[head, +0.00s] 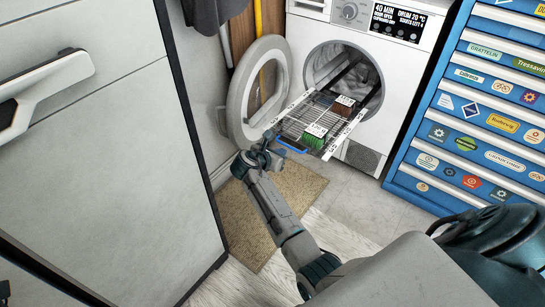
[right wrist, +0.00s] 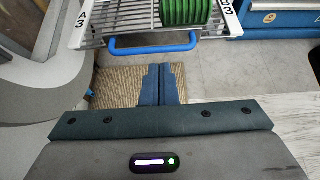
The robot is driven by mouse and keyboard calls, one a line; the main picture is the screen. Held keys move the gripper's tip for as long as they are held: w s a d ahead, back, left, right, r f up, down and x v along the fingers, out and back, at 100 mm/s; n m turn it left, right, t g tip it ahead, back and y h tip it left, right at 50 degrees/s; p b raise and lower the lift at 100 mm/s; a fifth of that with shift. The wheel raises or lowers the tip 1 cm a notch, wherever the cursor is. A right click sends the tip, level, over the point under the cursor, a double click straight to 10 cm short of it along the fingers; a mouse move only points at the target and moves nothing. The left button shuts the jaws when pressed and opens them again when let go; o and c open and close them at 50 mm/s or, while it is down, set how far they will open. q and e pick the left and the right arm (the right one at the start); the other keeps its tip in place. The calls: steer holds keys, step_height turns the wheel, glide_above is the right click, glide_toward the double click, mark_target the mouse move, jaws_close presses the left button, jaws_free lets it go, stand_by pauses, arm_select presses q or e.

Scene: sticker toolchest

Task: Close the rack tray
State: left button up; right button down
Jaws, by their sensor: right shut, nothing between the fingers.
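The rack tray (head: 306,121) is a wire rack with white side rails, pulled out of the round opening of a white washer-like machine (head: 365,120). Its blue handle (head: 292,146) is at the front and also shows in the right wrist view (right wrist: 150,49). A green ribbed item (head: 315,137) and a brown item (head: 343,105) sit on the rack. My right gripper (head: 271,142) is shut and empty, just in front of the handle, left of its middle in the head view. In the right wrist view its fingers (right wrist: 161,85) point at the handle with a small gap visible. My left gripper is not seen.
The round machine door (head: 240,98) stands open at left, close to my right gripper. A blue drawer chest with stickers (head: 458,150) stands at right. A large pale cabinet (head: 120,150) fills the left. A tan mat (head: 290,190) lies on the floor below.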

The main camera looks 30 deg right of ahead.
steer(key=b+x, duration=0.1)
steer(key=x, duration=0.3)
steer(key=shift+d, duration=0.1)
